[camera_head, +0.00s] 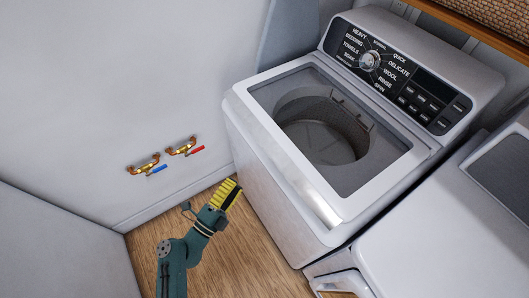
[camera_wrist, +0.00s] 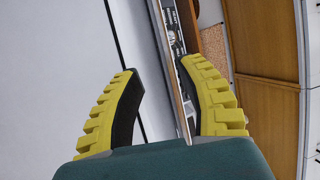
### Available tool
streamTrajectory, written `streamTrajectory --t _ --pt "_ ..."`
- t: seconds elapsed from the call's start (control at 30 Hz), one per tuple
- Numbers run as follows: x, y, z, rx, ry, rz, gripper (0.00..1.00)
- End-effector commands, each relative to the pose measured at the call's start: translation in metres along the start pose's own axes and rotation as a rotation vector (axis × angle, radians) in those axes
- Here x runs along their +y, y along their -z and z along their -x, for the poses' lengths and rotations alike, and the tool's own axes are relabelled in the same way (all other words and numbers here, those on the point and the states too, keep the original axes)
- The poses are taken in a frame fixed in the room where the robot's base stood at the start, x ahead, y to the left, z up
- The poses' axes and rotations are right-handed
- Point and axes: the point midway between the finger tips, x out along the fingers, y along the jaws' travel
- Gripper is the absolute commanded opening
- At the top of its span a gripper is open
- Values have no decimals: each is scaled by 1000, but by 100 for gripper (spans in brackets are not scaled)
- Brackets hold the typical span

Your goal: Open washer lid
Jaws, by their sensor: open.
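The white top-load washer (camera_head: 275,165) stands right of centre in the head view. Its lid (camera_head: 238,98) lies flat on top, with a white frame around a large clear window. The drum (camera_head: 320,135) shows through this window. My gripper (camera_head: 230,192) has yellow fingers and is beside the washer's lower left side in the picture, apart from the lid. In the wrist view my gripper (camera_wrist: 158,68) is open, with nothing between its fingers. The washer's control panel (camera_wrist: 172,25) shows sideways beyond the fingertips.
The dryer (camera_head: 440,240) stands close on the washer's right, with a narrow gap. Two brass taps (camera_head: 163,155) with blue and red handles are on the left wall. A wooden shelf (camera_head: 470,28) with a basket (camera_head: 495,18) is above the control panel. Wooden floor (camera_head: 265,260) is open around my arm.

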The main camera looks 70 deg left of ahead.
Motion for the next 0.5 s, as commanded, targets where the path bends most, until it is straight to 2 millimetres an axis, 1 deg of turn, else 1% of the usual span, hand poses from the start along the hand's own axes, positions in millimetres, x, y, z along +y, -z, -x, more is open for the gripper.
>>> streamTrajectory --t 0.07,0.17,0.5 --pt "-3 0 -8 3 3 -3 39" --pt "-4 1 -26 6 5 -3 39" --pt "-4 2 -109 7 6 -2 39"
